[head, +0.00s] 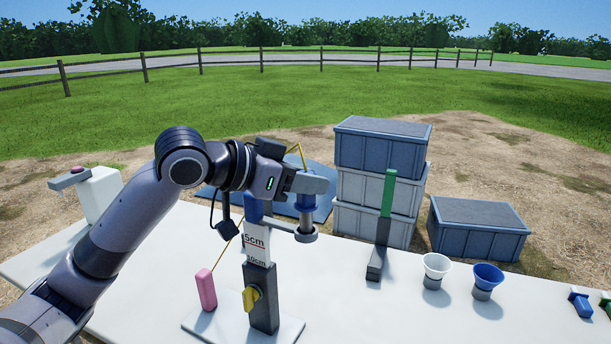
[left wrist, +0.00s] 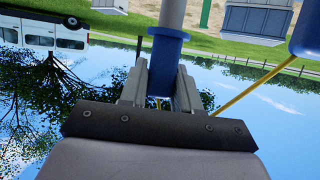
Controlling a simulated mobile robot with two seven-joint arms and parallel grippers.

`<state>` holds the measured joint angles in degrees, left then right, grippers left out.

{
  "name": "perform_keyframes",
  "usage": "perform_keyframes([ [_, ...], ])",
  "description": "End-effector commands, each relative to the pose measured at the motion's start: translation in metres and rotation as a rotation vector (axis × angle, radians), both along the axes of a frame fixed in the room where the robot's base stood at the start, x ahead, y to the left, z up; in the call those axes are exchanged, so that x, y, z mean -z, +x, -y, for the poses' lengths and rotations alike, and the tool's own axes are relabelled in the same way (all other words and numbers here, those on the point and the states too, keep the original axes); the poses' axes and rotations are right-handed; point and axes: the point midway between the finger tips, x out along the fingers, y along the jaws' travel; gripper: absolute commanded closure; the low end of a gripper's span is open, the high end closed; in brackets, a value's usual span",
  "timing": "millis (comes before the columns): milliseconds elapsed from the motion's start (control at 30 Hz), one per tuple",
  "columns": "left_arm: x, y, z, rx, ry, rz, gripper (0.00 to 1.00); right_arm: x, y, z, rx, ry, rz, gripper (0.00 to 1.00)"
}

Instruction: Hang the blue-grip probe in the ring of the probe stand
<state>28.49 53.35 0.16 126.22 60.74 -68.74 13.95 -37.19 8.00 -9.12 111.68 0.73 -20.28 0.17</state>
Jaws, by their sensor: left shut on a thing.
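My left gripper (head: 309,186) is shut on the blue-grip probe (head: 306,204), holding it upright. In the left wrist view the jaws (left wrist: 160,92) close around the blue grip (left wrist: 166,60), and the grey shaft (left wrist: 173,14) runs out of the frame. A grey ring-like part (head: 306,237) sits below the grip on an arm reaching left towards a dark post (head: 263,300) with a white centimetre scale and yellow knob. The shaft meets this part in the head view; I cannot tell whether it passes through. My right gripper is not in view.
Stacked crates (head: 378,152) and a single crate (head: 478,227) stand behind the white table (head: 400,318). A green-topped dark block (head: 388,196), a white cup (head: 436,266) and a blue cup (head: 488,275) stand right. A pink object (head: 206,289) stands left of the post.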

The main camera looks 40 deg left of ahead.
Motion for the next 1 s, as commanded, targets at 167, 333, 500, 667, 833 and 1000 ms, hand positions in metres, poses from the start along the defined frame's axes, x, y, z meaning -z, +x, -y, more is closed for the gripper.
perform_keyframes([
  [167, 0.013, 0.0, 0.0, -0.001, 0.001, 0.001, 0.99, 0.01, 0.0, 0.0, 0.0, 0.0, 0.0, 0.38],
  [333, 0.023, 0.0, 0.0, -0.001, 0.001, 0.001, 0.99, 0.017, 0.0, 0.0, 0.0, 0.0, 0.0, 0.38],
  [500, 0.032, 0.0, 0.0, -0.001, 0.001, 0.001, 0.99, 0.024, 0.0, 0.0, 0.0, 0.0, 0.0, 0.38],
  [667, 0.037, 0.0, 0.0, -0.001, 0.001, 0.001, 0.99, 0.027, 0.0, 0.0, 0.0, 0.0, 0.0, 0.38],
  [833, 0.039, 0.0, 0.0, -0.001, 0.0, 0.002, 0.99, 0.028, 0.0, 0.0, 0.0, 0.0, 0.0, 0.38],
  [1000, 0.039, 0.0, 0.0, -0.001, 0.0, 0.002, 0.99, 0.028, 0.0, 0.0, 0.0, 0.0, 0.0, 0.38],
])
